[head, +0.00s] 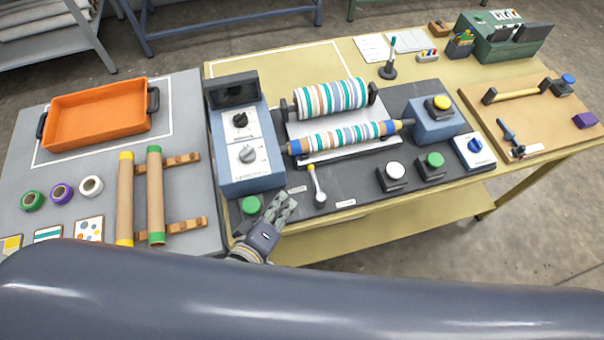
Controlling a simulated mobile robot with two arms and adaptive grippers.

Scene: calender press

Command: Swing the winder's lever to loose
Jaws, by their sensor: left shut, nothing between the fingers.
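A small lever (316,183) with a pale arm and a yellow knob stands on the dark board of the press. It tilts slightly left and away from me, above a round white base. Two small white labels lie beside it, one to its left (297,189) and one to its right (345,203); their words are too small to read. My left gripper (287,203) is shut and empty, just left of the lever and apart from it. A roll with striped wrap (340,137) lies behind the lever. My right gripper is not in view.
A blue-grey control box (255,155) with knobs stands behind my gripper, and a green button (251,205) sits left of it. White (395,170) and green (434,160) buttons stand to the right. An orange tray (97,110) and cardboard tubes (125,195) lie on the left table.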

